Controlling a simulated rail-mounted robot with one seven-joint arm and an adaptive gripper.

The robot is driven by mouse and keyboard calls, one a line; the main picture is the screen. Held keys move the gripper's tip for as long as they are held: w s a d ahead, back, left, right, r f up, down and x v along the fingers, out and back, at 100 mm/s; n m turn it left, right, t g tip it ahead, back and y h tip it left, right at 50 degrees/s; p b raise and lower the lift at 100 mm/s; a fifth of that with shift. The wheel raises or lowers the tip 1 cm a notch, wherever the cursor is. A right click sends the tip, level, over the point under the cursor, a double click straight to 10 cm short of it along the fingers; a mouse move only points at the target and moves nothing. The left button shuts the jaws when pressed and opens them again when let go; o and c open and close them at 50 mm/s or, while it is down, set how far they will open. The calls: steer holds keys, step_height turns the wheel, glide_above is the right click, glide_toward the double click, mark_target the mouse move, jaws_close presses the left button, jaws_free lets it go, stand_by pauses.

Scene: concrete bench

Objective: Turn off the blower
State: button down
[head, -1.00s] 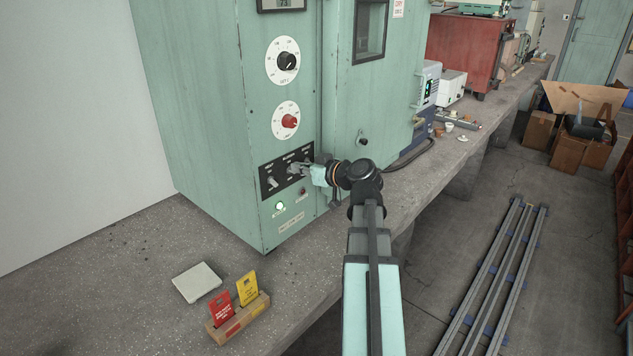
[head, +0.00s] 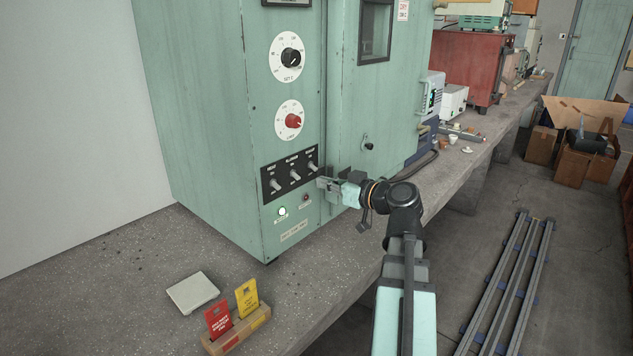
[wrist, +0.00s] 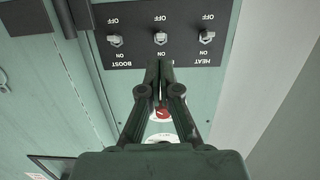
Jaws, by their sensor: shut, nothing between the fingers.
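A black switch panel (head: 283,188) on the front of the green cabinet carries three metal toggles: heat (head: 275,185), blower (head: 294,175) and boost (head: 312,166). ON is marked above each toggle and OFF below. The wrist view shows the panel upside down, with the blower toggle (wrist: 160,38) between boost (wrist: 115,40) and heat (wrist: 206,37). I cannot tell the toggles' positions surely. My gripper (head: 321,183) is shut and empty, at the panel's right edge in the head view. In the wrist view its fingertips (wrist: 161,66) cover the blower label, apart from the toggle.
A lit lamp (head: 282,211) and a dark red lamp (head: 305,198) sit under the panel. A red knob (head: 293,121) and a black knob (head: 291,57) are above it. A block with red and yellow cards (head: 240,330) and a pale square plate (head: 193,292) lie on the bench.

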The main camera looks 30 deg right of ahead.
steer(key=shift+s+d+f, duration=0.1)
steer(key=shift+s+d, duration=0.1)
steer(key=shift+s, duration=0.5)
steer(key=shift+s+d+f, duration=0.1)
steer(key=shift+s+d, duration=0.05)
steer(key=shift+s, duration=0.5)
